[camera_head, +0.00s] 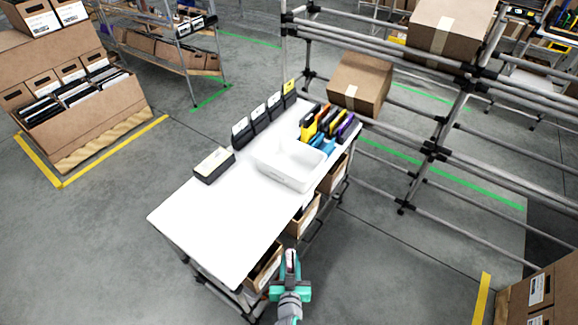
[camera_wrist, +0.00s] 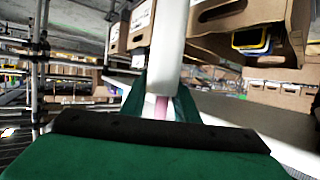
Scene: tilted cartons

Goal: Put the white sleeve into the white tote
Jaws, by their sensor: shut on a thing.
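The white tote (camera_head: 273,174) stands on the far part of the white table, and its inside looks empty. My gripper (camera_head: 290,262) is low in front of the table's right long side, apart from the tote. In the wrist view my gripper (camera_wrist: 160,98) has its green fingers shut on a narrow white piece, the white sleeve (camera_wrist: 173,38), seen edge-on and reaching up out of the picture. In the head view the sleeve is too small to make out clearly at the fingertips.
Brown open cartons (camera_head: 265,267) sit on a lower shelf under the table (camera_head: 205,228), near my gripper. Black boxes (camera_head: 240,134) and coloured sleeves (camera_head: 330,122) stand around the tote. The table's near half is bare. A pipe rack (camera_head: 430,152) stands at right.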

